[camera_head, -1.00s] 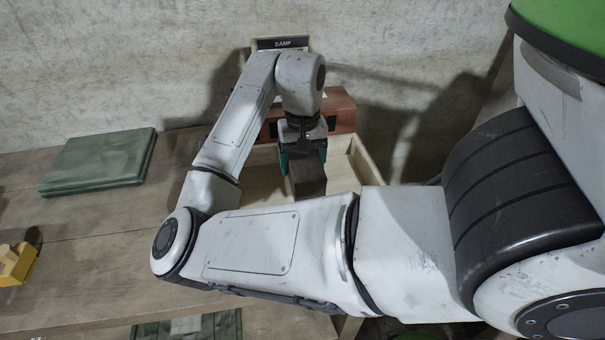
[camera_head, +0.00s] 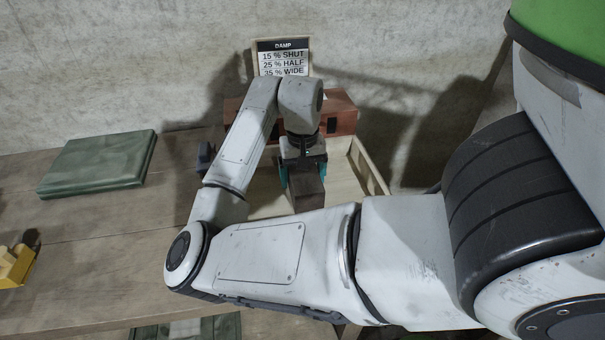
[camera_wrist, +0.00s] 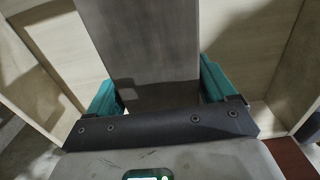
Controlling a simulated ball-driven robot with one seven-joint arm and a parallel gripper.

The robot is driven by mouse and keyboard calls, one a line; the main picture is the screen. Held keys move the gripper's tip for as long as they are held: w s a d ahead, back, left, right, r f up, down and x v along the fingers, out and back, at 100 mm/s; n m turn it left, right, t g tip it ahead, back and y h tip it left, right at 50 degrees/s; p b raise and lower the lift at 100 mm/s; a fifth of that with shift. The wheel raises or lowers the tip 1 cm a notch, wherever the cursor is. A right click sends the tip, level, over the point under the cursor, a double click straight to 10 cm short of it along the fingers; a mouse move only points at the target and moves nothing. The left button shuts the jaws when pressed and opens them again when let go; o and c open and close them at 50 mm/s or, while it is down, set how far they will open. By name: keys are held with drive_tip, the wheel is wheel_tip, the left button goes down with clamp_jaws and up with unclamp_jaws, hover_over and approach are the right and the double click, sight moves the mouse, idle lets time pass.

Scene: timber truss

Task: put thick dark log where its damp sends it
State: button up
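The thick dark log (camera_head: 308,192) is a square-edged dark brown timber. It is between the teal fingers of my gripper (camera_head: 304,172), in or just above a pale wooden crate (camera_head: 370,168). In the wrist view the log (camera_wrist: 140,40) fills the space between the fingers (camera_wrist: 160,92), which lie close against both its sides. I cannot tell whether the log touches the crate floor. A sign (camera_head: 283,58) on the wall reads DAMP: 15 % shut, 25 % half, 35 % wide. A red-brown box (camera_head: 342,112) with dark openings stands behind the crate, partly hidden by my arm.
A folded green cloth or pad (camera_head: 97,163) lies on the wooden table (camera_head: 90,240) at left. A yellow object (camera_head: 14,266) is at the left edge. A small dark object (camera_head: 205,157) stands beside my forearm. The table's middle left is clear.

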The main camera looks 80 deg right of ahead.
drive_tip(key=shift+o, duration=1.3)
drive_tip(key=shift+r, duration=0.1)
wheel_tip(320, 180, up, 12)
drive_tip(key=p, duration=0.2)
drive_tip(key=shift+w+r, duration=0.1)
